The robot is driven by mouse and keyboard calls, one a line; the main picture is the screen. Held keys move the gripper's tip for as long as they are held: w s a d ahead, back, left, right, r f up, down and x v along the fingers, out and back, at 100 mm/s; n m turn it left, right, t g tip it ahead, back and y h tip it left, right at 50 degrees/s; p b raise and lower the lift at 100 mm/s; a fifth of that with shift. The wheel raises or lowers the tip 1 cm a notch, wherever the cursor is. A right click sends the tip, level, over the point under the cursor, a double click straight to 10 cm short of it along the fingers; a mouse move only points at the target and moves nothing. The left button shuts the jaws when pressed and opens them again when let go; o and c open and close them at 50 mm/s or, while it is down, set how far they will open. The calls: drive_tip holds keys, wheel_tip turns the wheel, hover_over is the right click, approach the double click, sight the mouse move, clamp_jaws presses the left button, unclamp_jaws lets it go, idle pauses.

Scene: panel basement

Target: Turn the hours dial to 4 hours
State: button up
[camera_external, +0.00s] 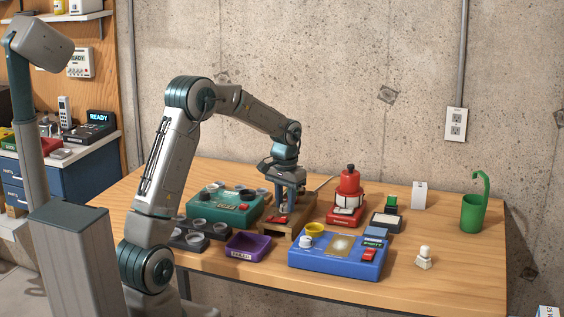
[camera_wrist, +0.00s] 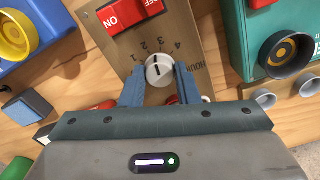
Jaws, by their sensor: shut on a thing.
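The hours dial (camera_wrist: 158,68) is a small white round knob with a dark pointer line, on a brown panel (camera_wrist: 174,24). The numbers 1 to 4 run in an arc around it. In the wrist view the pointer line looks nearly straight up, towards the middle of the arc; the exact number is hard to tell. My gripper (camera_wrist: 160,80) has its two blue fingers on either side of the dial and is shut on it. In the external view my gripper (camera_external: 286,202) reaches down onto the brown box (camera_external: 303,238), and the dial is hidden there.
A red ON/OFF switch (camera_wrist: 127,17) sits on the same panel. The teal box (camera_external: 225,208) is left of it, the blue box (camera_external: 338,262) in front and the red device (camera_external: 348,195) behind right. A purple tray (camera_external: 248,247) is close by.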

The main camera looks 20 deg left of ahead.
sight(285, 203)
drive_tip(key=m, duration=0.5)
drive_tip(key=shift+r+m+p, duration=0.1)
drive_tip(key=shift+m+p, duration=0.2)
drive_tip(key=shift+p, duration=0.1)
drive_tip(key=shift+m+p, duration=0.45)
drive_tip(key=shift+m, duration=1.75)
drive_tip(key=o, duration=1)
drive_tip(key=shift+c, duration=0.2)
wheel_tip(285, 203, up, 14)
